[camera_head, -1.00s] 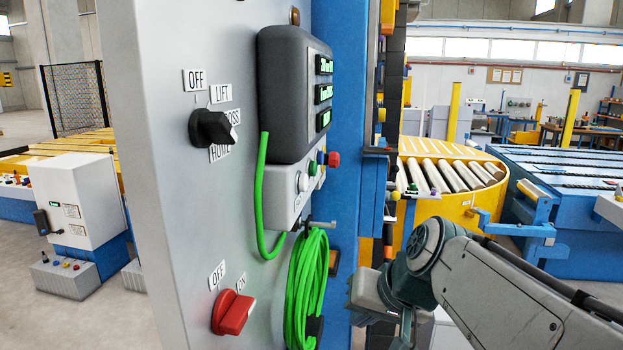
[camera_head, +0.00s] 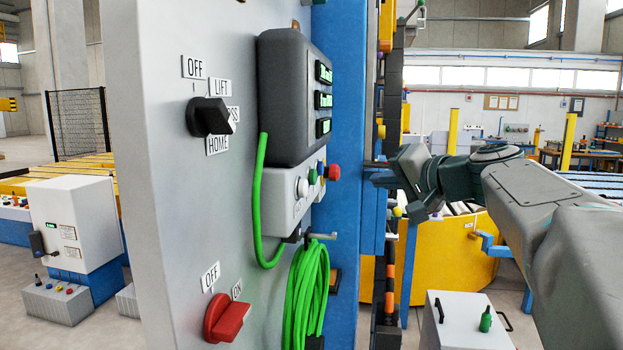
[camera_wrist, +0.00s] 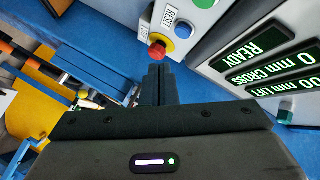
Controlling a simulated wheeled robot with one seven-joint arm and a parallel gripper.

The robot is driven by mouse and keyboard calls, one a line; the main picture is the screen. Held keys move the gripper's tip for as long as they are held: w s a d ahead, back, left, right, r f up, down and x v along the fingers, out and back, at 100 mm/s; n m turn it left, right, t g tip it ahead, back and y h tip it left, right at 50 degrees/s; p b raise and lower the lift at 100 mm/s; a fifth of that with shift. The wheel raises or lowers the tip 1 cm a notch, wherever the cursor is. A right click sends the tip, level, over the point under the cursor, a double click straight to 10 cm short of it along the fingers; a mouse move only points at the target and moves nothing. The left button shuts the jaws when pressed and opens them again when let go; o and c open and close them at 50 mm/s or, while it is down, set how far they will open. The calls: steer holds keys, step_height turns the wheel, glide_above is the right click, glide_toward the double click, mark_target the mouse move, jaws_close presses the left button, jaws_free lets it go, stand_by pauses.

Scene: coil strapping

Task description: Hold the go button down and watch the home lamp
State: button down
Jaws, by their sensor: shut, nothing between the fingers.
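The grey button box (camera_head: 285,195) is on the side of the panel, under the dark display box. It carries a green button (camera_head: 312,176), a blue button (camera_head: 321,169), a red button (camera_head: 333,172) and a pale round piece (camera_head: 302,187). No go label or home lamp is readable. My gripper (camera_head: 373,178) is shut and empty, right of the red button and apart from it. In the wrist view, my fingertips (camera_wrist: 158,70) are just below the red button (camera_wrist: 157,50); the blue button (camera_wrist: 183,31) and green button (camera_wrist: 205,3) lie beyond. The display reads READY (camera_wrist: 255,48).
A green cable coil (camera_head: 306,290) hangs under the button box. A blue post (camera_head: 340,120) stands behind. A white case (camera_head: 465,320) is low right.

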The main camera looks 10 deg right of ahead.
mark_target(313, 177)
steer(key=w+a+p, duration=0.1)
steer(key=w+a, duration=0.1)
steer(key=a, duration=0.6)
steer(key=shift+w+a, duration=0.2)
steer(key=shift+w, duration=0.15)
stand_by(1.8)
steer(key=shift+w+a, duration=0.15)
steer(key=shift+a, duration=0.25)
